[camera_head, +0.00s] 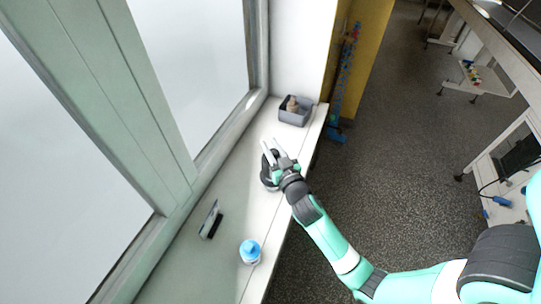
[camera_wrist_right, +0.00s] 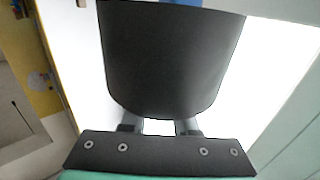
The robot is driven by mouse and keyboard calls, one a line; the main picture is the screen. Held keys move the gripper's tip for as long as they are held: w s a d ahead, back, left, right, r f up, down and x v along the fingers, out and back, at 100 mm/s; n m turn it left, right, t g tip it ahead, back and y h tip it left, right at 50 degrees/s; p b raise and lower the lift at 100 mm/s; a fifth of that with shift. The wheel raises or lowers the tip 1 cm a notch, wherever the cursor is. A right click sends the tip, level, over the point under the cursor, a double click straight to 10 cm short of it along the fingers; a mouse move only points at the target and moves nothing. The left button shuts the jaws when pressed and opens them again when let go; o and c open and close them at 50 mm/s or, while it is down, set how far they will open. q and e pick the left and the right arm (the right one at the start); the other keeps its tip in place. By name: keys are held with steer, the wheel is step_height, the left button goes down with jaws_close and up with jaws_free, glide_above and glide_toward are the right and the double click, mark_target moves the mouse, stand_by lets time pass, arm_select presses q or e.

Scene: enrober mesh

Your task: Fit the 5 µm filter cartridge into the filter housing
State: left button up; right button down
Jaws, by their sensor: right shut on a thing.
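My right gripper (camera_head: 273,150) is over the white window ledge, shut on a dark, rounded thing. In the right wrist view this dark cylinder (camera_wrist_right: 172,60) fills the space in front of the gripper (camera_wrist_right: 158,126) and hides most of what lies beyond. In the head view part of the dark thing (camera_head: 266,176) shows just left of my gripper, partly covered by it. I cannot tell whether it is the filter housing or another part. No filter cartridge can be made out for sure. My left gripper is not in view.
A grey bin (camera_head: 291,118) with a tan object (camera_head: 292,104) stands farther along the ledge (camera_head: 291,143). A blue-capped white bottle (camera_head: 250,252) and a small dark-framed panel (camera_head: 210,220) stand nearer. The window borders the ledge on the left; its right edge drops to the floor.

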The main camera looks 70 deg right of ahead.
steer(key=f+b, duration=0.1)
steer(key=f, duration=0.2)
steer(key=shift+w, duration=0.2)
steer(key=shift+s, duration=0.1)
steer(key=shift+f+b, duration=0.3)
steer(key=shift+b, duration=0.05)
steer(key=c, duration=0.7)
jaws_free()
steer(key=shift+r, duration=0.15)
